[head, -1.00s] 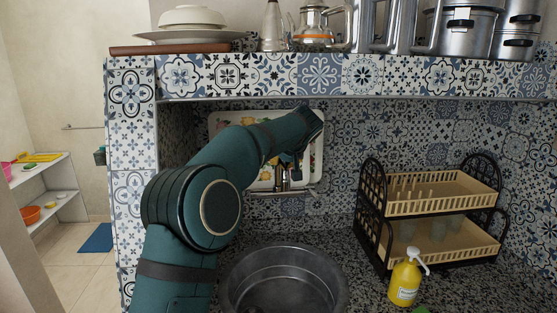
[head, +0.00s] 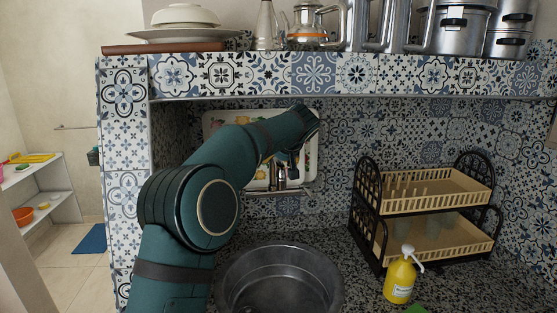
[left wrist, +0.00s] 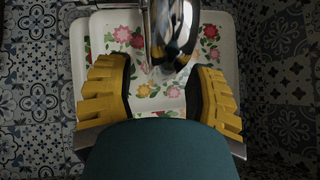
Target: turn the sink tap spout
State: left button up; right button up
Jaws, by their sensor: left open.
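The metal sink tap (head: 280,184) is on the tiled back wall, in front of a flowered tray and partly hidden by my left arm in the head view. In the left wrist view, the shiny tap spout (left wrist: 172,35) comes down from the top edge, between and beyond the yellow finger pads. My left gripper (left wrist: 160,95) is open, with one pad on each side of the spout's line. I see no clear contact. In the head view the left gripper (head: 290,168) is small and dark beside the tap. The round metal sink basin (head: 280,258) is below. My right gripper is not in view.
A flowered tray (head: 308,150) leans on the wall behind the tap. A two-tier dish rack (head: 440,198) and a yellow soap bottle (head: 399,281) stand right of the basin. A tiled shelf (head: 312,75) with pots and plates runs above my left arm.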

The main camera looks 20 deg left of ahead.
pick_arm(q)
jog(key=v, duration=1.1)
jog(key=shift+s+r, duration=0.15)
jog(key=shift+r, duration=0.1)
jog(key=shift+d, duration=0.15)
